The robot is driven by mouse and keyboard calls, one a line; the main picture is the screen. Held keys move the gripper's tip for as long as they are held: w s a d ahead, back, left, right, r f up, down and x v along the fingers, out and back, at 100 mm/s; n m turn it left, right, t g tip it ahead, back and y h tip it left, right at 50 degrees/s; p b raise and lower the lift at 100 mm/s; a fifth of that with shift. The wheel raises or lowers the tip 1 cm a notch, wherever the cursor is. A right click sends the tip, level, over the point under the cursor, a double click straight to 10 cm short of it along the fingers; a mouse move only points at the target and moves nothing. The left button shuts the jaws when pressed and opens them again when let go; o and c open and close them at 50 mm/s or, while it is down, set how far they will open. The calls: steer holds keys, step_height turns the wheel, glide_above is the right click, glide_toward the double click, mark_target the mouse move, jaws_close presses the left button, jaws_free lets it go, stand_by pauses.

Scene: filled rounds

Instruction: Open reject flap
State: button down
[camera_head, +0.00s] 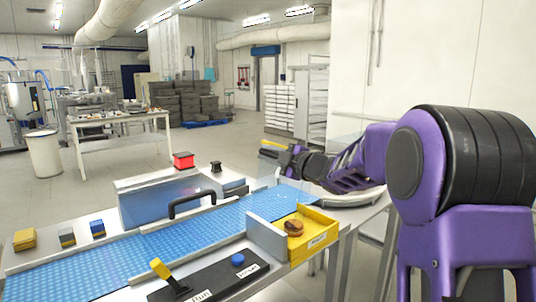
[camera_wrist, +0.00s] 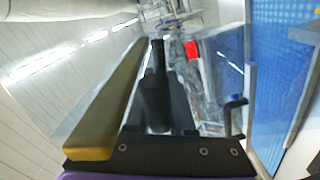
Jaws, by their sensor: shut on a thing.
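My gripper (camera_head: 283,155) is raised above the far right end of the blue conveyor belt (camera_head: 215,222), pointing left. In the wrist view, a finger with a yellow end (camera_wrist: 92,142) shows at left. A dark bar-like thing (camera_wrist: 155,95) is in the middle, apparently gripped; what it is cannot be made out. A grey upright panel (camera_head: 266,240), possibly the flap, stands between the belt and a yellow labelled tray (camera_head: 318,241). A round brown item (camera_head: 294,227) lies in the tray. My gripper is apart from the panel.
A yellow lever (camera_head: 162,268) and a blue button (camera_head: 238,260) sit on a black panel in front. Several small blocks line the belt's far left.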

steer(key=c, duration=0.8)
jaws_free()
steer(key=v, duration=1.7)
steer(key=shift+s, duration=0.15)
steer(key=shift+d, duration=0.1)
